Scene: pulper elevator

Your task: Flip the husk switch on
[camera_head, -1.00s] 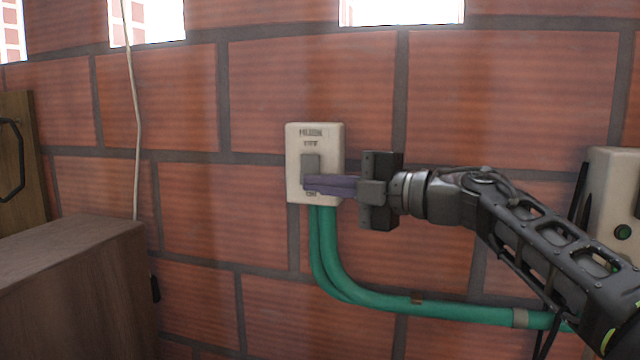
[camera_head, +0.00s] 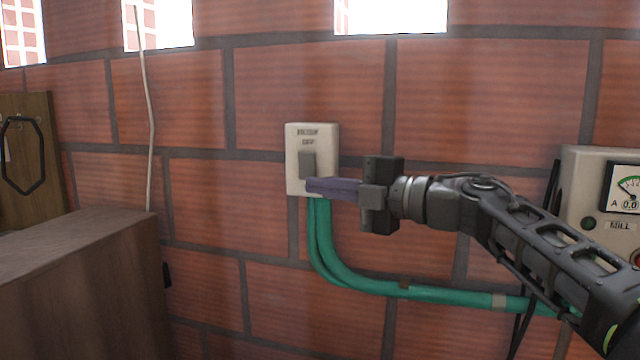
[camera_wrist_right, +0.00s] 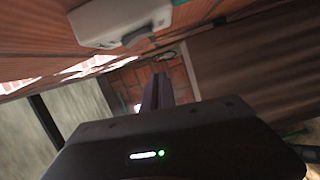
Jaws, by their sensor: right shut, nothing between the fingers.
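The switch box (camera_head: 328,150) is a small cream plate on the brick wall, with a grey rocker (camera_head: 307,162) in its middle. Lettering above the rocker is too small to read surely; the lower word looks like "OFF". My right gripper (camera_head: 312,185) comes in from the right, its purple-grey fingers shut and empty. Its tips overlap the plate's lower right, just below the rocker; contact cannot be told. In the right wrist view the box (camera_wrist_right: 120,20) is at the top left, beside the shut fingers (camera_wrist_right: 157,90). My left gripper is not in view.
Green conduit (camera_head: 350,283) runs down from the box and off right along the wall. A cream panel (camera_head: 580,185) with a gauge and "MILL" label stands at the right, behind my arm. A wooden cabinet (camera_head: 80,270) fills the lower left. A pale cord (camera_head: 150,120) hangs left.

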